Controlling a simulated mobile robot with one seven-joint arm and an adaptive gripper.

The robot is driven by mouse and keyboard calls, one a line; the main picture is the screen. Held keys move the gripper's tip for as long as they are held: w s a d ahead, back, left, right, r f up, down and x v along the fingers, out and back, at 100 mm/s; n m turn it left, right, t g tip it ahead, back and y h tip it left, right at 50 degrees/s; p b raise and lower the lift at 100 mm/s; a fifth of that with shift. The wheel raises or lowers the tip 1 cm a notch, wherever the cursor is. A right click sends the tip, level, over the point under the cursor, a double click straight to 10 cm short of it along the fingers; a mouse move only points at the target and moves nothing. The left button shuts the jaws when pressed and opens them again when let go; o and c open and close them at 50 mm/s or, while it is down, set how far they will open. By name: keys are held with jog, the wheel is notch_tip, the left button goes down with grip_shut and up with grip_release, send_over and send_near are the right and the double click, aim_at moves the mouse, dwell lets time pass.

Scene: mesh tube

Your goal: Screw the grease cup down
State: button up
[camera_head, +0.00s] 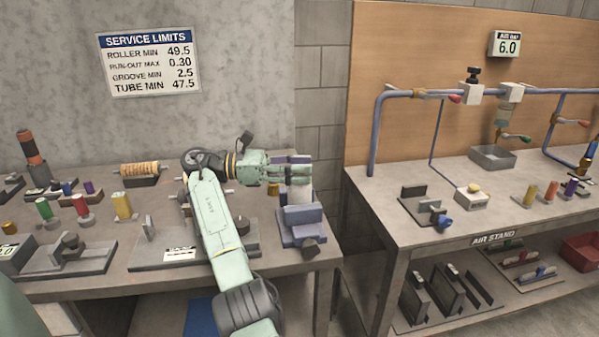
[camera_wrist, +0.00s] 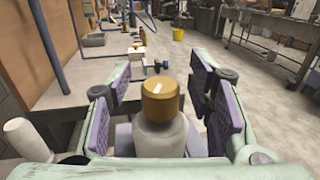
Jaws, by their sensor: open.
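The grease cup (camera_wrist: 160,100) is a brass-coloured round cap with a small pale mark on top. In the wrist view it sits upright on a pale grey rounded body (camera_wrist: 160,137). My gripper (camera_wrist: 161,80) is open, with purple-padded fingers on both sides of the cup and visible gaps to it. In the head view my gripper (camera_head: 292,173) reaches sideways over a pale cylinder (camera_head: 299,194) held in a blue-grey vise (camera_head: 303,228) at the bench's right end. My fingers hide the cup's top there.
The left bench (camera_head: 120,235) carries a copper-coloured roller (camera_head: 139,170), coloured cylinders and fixtures. A gap separates it from the air stand (camera_head: 480,225) on the right, which has blue pipes (camera_head: 378,130) and a grey tray (camera_head: 493,157). A pale cylinder (camera_wrist: 22,136) stands left in the wrist view.

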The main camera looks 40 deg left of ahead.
notch_tip(320, 180, up, 9)
jog(key=shift+f, duration=0.2)
